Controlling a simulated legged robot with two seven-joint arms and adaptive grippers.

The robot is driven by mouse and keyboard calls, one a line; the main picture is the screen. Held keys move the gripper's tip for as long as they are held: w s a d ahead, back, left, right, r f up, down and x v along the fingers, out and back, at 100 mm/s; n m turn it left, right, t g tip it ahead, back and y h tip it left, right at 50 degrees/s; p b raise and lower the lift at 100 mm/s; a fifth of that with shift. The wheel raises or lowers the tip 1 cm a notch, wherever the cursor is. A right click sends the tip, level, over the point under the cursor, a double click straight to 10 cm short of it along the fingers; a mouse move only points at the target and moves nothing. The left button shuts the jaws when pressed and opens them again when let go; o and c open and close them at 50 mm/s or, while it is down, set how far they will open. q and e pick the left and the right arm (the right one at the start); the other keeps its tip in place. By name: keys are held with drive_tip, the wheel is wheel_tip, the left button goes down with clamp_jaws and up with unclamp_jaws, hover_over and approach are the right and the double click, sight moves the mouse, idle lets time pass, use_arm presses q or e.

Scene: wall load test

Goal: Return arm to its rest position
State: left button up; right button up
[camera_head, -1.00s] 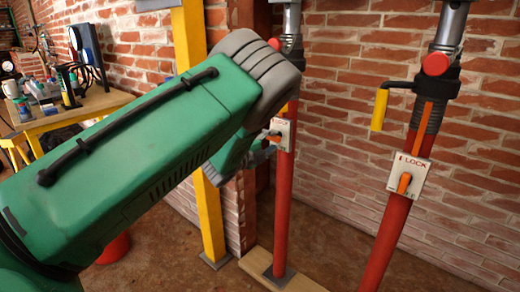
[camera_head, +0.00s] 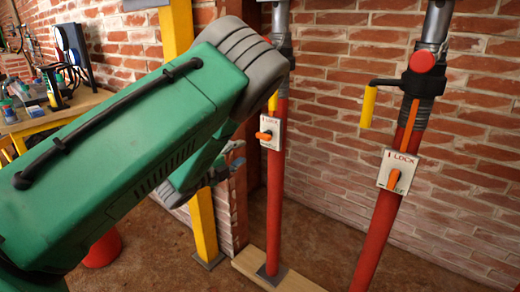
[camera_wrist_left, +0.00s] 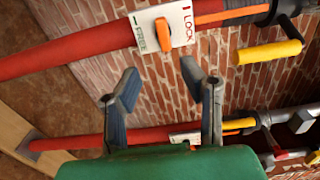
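My green left arm (camera_head: 120,135) reaches across the head view from the lower left, with a grey joint cover at its far end. My left gripper (camera_head: 236,150) is mostly hidden behind that arm, left of the nearer-centre red prop (camera_head: 275,195). In the left wrist view, the left gripper (camera_wrist_left: 160,82) has two grey fingers spread apart with nothing between them. A red pole with a LOCK/FREE plate (camera_wrist_left: 163,27) lies past the fingertips there and looks apart from them. My right gripper is not in view.
A second red prop (camera_head: 380,235) with a lock plate (camera_head: 399,172) and yellow handle (camera_head: 368,106) stands at right. A yellow post (camera_head: 203,225) stands behind my arm. A cluttered workbench (camera_head: 60,115) is at left, a brick wall (camera_head: 470,150) behind. Floor shows between props.

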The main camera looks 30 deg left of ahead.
use_arm(q)
drive_tip(key=s+d+f+n+g+y+p, duration=0.2)
drive_tip(key=s+d+f+n+g+p, duration=0.15)
drive_tip(key=s+f+n+g, duration=0.35)
drive_tip(key=s+d+f+n+g+y+p, duration=0.1)
drive_tip(key=s+d+f+n+g+p, duration=0.25)
drive_tip(key=s+f, duration=0.65)
drive_tip(key=s+d+f+n+g+p, duration=0.1)
drive_tip(key=s+d+n+g+p, duration=0.1)
drive_tip(key=s, duration=0.8)
drive_tip(key=s+d+f+n+g+h+p, duration=0.1)
drive_tip(key=s+d+n+g, duration=0.3)
drive_tip(key=s, duration=0.5)
drive_tip(key=shift+s+d+f+n+g+p, duration=0.2)
drive_tip(key=shift+s+d+n+g+p, duration=0.2)
drive_tip(key=shift+d+n, duration=0.65)
drive_tip(key=shift+w+d, duration=0.1)
drive_tip(key=shift+w, duration=0.05)
